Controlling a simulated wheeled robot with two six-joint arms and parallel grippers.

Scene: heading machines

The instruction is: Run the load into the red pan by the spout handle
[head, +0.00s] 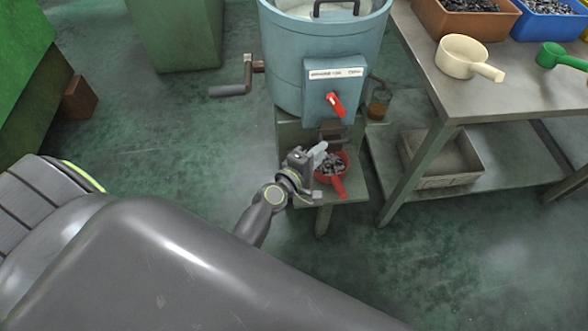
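The blue drum machine (285,55) stands at top centre, with a red handle (336,104) slanting on its front plate (349,80). A brown spout (332,131) sits below that plate. The red pan (346,164) is under the spout on a small stand, its handle (340,188) pointing toward me. Grey metal pieces (331,164) lie in the pan. My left gripper (319,171) is at the pan's left side, below the red handle. Its fingers look spread apart, with nothing clearly held; whether they touch the pan I cannot tell. My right gripper is out of view.
A crank (246,80) sticks out left of the drum. A metal table (480,93) on the right carries a cream scoop (465,58), a green scoop (556,56) and bins of parts. A grey tray (450,182) lies on its lower shelf.

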